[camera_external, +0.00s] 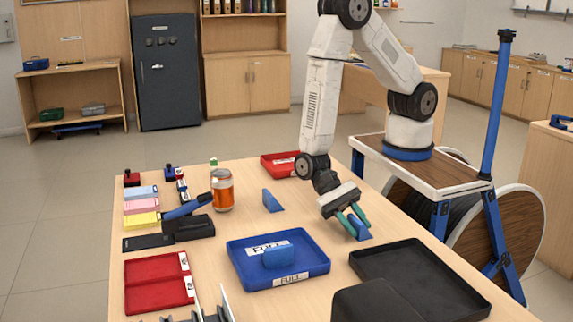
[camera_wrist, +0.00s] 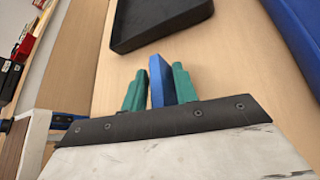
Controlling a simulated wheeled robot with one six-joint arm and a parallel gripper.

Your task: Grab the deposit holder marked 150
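A small blue wedge-shaped holder (camera_external: 362,230) is at the right side of the counter, between the green fingers of my gripper (camera_external: 353,221). In the wrist view the blue holder (camera_wrist: 160,83) stands between the two fingertips (camera_wrist: 159,88), very close to both; I cannot tell if they press on it. It looks to be at the counter surface. A second blue wedge holder (camera_external: 272,202) stands alone near the middle. A third blue piece (camera_external: 279,257) sits in the blue tray (camera_external: 241,270). No 150 marking is readable on any of them.
A black tray (camera_external: 462,288) lies at front right, close to my gripper. A red tray (camera_external: 270,165) is behind. An orange can (camera_external: 222,190), a blue-handled black device (camera_external: 192,229), note stacks (camera_external: 141,207) and a red tray (camera_external: 152,291) fill the left. Bare counter surrounds the middle holder.

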